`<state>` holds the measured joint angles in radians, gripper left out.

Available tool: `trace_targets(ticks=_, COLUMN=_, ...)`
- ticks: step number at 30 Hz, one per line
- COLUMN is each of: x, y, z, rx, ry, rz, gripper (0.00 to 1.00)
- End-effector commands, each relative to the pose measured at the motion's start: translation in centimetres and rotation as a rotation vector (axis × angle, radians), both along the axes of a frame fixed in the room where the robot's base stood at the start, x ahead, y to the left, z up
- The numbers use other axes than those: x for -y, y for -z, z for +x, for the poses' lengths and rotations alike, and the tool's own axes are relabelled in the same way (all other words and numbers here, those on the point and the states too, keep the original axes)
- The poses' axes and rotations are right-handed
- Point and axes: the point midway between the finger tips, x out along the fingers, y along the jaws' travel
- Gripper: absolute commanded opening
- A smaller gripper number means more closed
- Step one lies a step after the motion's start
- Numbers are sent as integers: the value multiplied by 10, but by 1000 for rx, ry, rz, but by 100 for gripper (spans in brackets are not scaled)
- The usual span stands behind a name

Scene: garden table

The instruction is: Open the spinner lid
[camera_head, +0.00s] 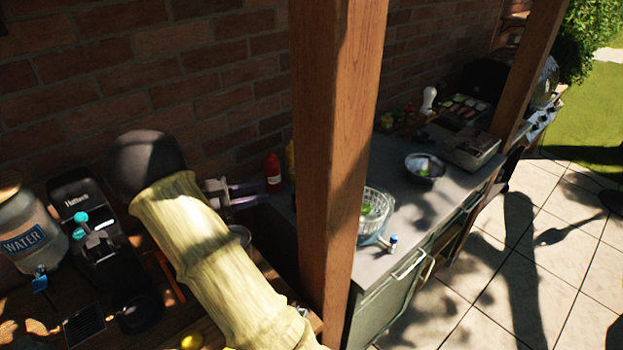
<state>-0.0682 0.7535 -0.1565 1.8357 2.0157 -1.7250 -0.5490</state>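The clear bowl of the spinner (379,202), with green leaves inside, stands on the grey counter right of the wooden post, which hides its left side. I see no closed lid over it, but the view is too small to be sure. A small blue and white piece (392,242) stands in front of it on the counter. My arm, in a yellow sleeve with a black joint, fills the lower left. Past the sleeve, a pale grey part with two purplish bars (240,195) may be my gripper, left of the post and apart from the spinner; its opening is unclear.
The thick wooden post (335,150) rises between my arm and the spinner. A metal bowl (425,168) stands farther back on the counter (397,212). A red bottle (272,172) is near the brick wall. A WATER container (30,235) is at the left.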

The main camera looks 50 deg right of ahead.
Motion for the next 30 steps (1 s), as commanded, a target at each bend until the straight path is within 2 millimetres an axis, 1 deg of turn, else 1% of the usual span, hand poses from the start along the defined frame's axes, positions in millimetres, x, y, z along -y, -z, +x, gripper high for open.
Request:
trace_targets(ticks=1, x=9, y=-3, z=-5, rx=-2, ry=3, rz=0, gripper=29)
trace_targets(ticks=6, x=35, y=-3, z=-20, rx=-2, ry=3, rz=0, gripper=29)
trace_targets(ticks=21, x=109, y=-2, z=-61, rx=-1, ry=3, rz=0, gripper=29)
trace_targets(ticks=25, x=119, y=-1, z=-66, rx=-1, ry=1, rz=0, gripper=29)
trace_targets(ticks=30, x=122, y=0, z=-68, rx=0, ry=0, rz=1, gripper=29)
